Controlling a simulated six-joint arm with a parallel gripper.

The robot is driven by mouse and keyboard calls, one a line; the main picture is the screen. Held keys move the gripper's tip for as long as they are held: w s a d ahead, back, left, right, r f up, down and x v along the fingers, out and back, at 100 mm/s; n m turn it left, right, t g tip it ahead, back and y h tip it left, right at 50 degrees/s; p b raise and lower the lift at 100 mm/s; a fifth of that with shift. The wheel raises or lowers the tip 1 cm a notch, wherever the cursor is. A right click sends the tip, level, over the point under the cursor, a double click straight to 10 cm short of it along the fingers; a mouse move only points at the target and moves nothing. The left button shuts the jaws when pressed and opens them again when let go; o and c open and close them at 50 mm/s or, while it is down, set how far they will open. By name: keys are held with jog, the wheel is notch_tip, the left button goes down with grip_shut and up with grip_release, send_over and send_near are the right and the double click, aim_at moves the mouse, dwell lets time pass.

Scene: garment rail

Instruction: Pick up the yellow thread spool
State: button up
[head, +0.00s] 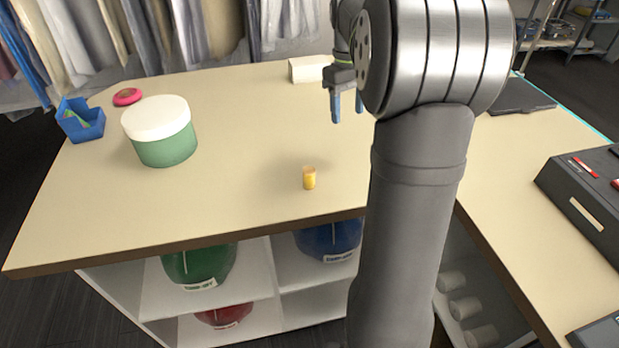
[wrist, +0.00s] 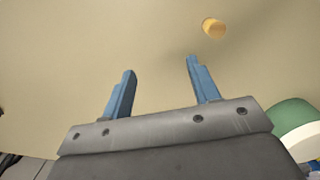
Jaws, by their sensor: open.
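The yellow thread spool (head: 309,179) stands upright on the table near its front edge in the head view. In the wrist view the spool (wrist: 213,28) lies beyond the fingertips, a little right of the right finger. My gripper (head: 347,108) hangs above the table, farther back than the spool and slightly to its right, with its blue fingers pointing down. It also shows in the wrist view (wrist: 160,68), with its fingers open and nothing between them. The two are clearly apart.
A green tub with a white lid (head: 160,132) stands left of the spool. A white box (head: 309,69) sits at the back. The table (head: 240,150) around the spool is clear.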

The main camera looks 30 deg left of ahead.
jog(key=s+a+n, duration=0.2)
jog(key=s+a, duration=0.5)
jog(key=s, duration=0.2)
jog(key=h, duration=0.1)
send_near(309, 170)
jog(key=shift+n, duration=0.3)
jog(key=f, duration=0.3)
jog(key=d+f, duration=0.1)
jog(key=f, duration=0.1)
jog(key=shift+s+f, duration=0.3)
jog(key=shift+f, duration=0.05)
jog(key=shift+w+d+f, duration=0.1)
jog(key=shift+d+f, duration=0.1)
jog(key=shift+f, duration=1.35)
jog(key=shift+d+f, duration=0.25)
jog(key=shift+f, duration=1.3)
jog(key=c, duration=1)
